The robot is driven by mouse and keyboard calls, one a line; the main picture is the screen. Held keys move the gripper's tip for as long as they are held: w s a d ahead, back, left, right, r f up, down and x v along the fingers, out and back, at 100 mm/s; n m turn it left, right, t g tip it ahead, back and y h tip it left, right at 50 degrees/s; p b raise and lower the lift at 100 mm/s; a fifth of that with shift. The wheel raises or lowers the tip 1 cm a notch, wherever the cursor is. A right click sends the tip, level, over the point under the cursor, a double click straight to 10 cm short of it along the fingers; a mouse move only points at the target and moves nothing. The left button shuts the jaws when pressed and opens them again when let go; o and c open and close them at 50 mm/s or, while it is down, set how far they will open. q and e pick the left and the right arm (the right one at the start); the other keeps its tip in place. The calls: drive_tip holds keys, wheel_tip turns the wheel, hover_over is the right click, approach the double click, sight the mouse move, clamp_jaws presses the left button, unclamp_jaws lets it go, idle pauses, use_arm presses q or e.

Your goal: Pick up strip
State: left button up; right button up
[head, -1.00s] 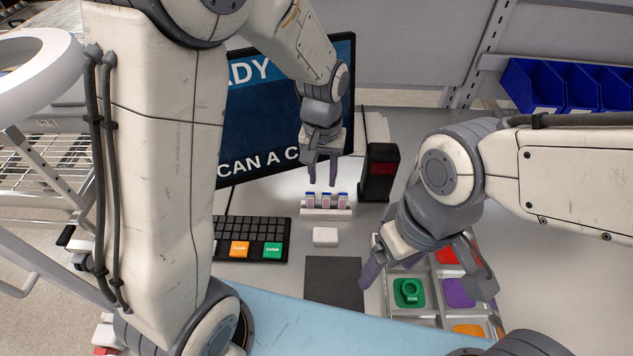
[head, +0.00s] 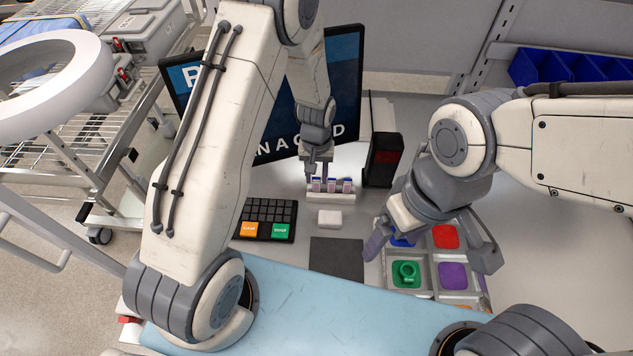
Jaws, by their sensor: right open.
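A dark scanner-like box (head: 382,160) stands right of the holder, with a monitor (head: 345,90) behind. A keypad (head: 266,219), a small white block (head: 329,219) and a dark mat (head: 337,258) lie in front. Blue bins (head: 560,68) are at the back right.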

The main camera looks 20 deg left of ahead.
use_arm(q)
drive_tip(key=shift+f, duration=0.75)
clamp_jaws()
drive_tip(key=shift+r, duration=0.15)
drive_tip(key=shift+w+r+b, duration=0.1)
drive_tip(key=shift+r+b, duration=0.35)
drive_tip(key=shift+r, duration=0.15)
wheel_tip(320, 180, up, 2)
drive_tip(key=shift+r+b, duration=0.1)
drive_tip(key=shift+b, duration=0.5)
drive_tip(key=s+d+r+b, duration=0.3)
drive_tip(key=d+r, duration=0.4)
drive_tip(key=d, duration=0.4)
drive_tip(key=shift+s+r+b, duration=0.2)
drive_tip(key=shift+s+b, duration=0.15)
drive_tip(key=shift+b, duration=0.15)
